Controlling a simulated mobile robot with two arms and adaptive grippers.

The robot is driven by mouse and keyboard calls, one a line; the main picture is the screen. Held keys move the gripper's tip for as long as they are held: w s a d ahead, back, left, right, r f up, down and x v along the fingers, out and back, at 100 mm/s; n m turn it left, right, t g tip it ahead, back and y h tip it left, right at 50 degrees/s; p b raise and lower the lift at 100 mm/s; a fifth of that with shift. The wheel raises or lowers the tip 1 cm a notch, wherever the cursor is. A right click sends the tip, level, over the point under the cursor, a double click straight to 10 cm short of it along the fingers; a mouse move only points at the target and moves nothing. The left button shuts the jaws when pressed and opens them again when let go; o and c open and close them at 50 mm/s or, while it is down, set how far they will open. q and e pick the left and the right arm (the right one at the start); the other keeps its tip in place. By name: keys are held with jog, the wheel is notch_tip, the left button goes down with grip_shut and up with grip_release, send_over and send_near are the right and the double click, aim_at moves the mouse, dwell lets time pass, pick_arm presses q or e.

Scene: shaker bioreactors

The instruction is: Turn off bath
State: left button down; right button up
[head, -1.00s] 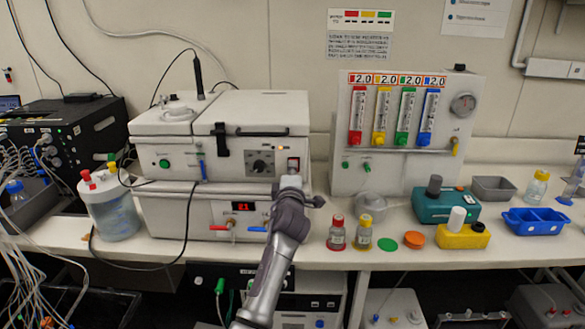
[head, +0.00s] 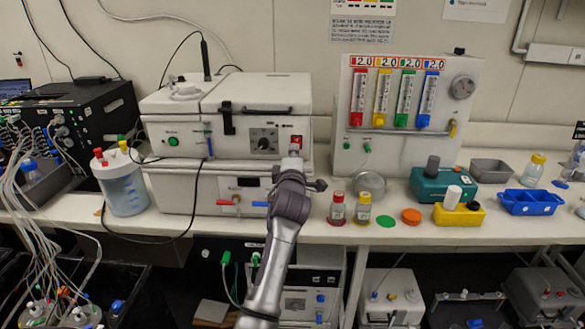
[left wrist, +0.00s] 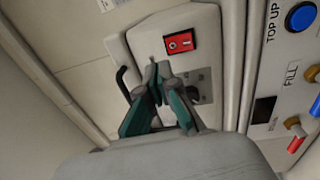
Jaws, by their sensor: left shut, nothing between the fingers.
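The bath is a white two-part lab unit (head: 225,120) on the bench, with a dial (head: 264,140) and a red rocker switch (head: 296,141) on its upper front. The switch also shows in the left wrist view (left wrist: 180,42). The lower front has a display window (head: 248,182), which is dark, as it is in the left wrist view (left wrist: 263,112). My left gripper (head: 294,156) is shut and empty, just below the switch in the head view. In the left wrist view its fingertips (left wrist: 160,70) look close to the switch; contact cannot be told. My right gripper is not in view.
A red-capped bottle (head: 337,208) and a yellow-capped bottle (head: 363,210) stand right of my left gripper. A flowmeter panel (head: 348,155) stands behind them. Red and blue taps stick out below the display.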

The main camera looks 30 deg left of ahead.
pick_arm(q)
jog(key=b+v, duration=0.2)
jog(key=v, duration=0.4)
jog(key=shift+s+d+r, duration=0.15)
jog(key=shift+s+r, duration=0.25)
jog(key=shift+r, duration=0.1)
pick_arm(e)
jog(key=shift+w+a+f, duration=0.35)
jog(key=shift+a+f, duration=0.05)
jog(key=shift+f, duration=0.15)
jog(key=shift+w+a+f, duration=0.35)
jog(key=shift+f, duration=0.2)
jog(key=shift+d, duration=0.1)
